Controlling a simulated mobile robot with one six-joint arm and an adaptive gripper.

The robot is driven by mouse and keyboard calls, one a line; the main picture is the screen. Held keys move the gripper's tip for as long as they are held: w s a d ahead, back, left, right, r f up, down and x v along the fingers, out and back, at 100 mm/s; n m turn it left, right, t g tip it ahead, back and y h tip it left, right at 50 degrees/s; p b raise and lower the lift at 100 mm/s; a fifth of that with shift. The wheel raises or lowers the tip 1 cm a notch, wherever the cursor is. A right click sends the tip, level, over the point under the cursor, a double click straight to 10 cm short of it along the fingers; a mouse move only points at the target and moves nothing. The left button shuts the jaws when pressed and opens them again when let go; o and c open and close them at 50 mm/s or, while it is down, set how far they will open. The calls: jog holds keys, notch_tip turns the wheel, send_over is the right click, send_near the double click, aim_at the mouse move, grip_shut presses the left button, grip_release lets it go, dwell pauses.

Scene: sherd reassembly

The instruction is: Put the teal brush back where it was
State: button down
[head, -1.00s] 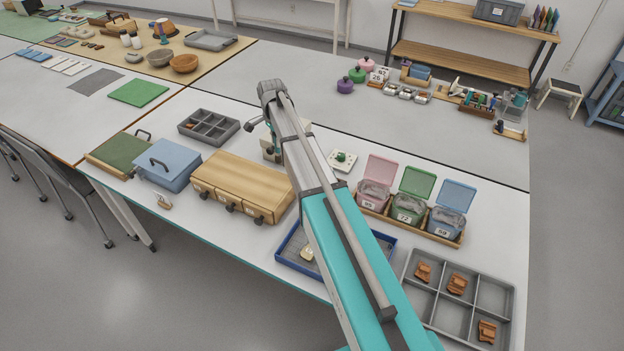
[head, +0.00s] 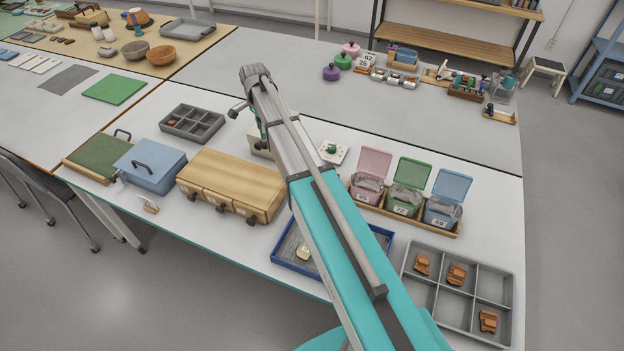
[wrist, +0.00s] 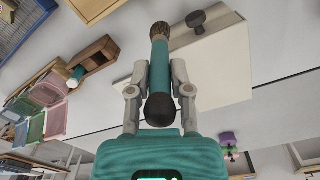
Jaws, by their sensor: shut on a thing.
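The teal brush (wrist: 160,65) is between the two fingers of my gripper (wrist: 160,78) in the wrist view. The gripper is shut on its teal shaft. Its brown bristle end points to the top of the picture and its dark rounded end is near the gripper body. A wooden holder (wrist: 97,60) with a hollow lies left of the brush, apart from it, with a small white and teal item at its end. In the head view my arm hides the brush, the fingertips and the holder.
A pale box (wrist: 205,65) with a dark knob is behind the brush; in the head view the arm partly covers it. The wooden drawer cabinet (head: 232,180), blue tray (head: 283,262) and lidded bins (head: 405,200) stand around.

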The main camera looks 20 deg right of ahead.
jog(key=s+d+f+m+b, duration=0.1)
jog(key=s+d, duration=0.9)
jog(key=d, duration=0.3)
jog(key=shift+s+d+f+m+b, duration=0.3)
jog(key=shift+s+b, duration=0.05)
jog(key=shift+s, duration=0.05)
notch_tip(320, 180, down, 5)
jog(key=b, duration=0.5)
jog(key=shift+f+b, duration=2.35)
jog(key=shift+f, duration=0.2)
jog(key=c, duration=0.5)
grip_release()
jog(key=shift+c, duration=0.2)
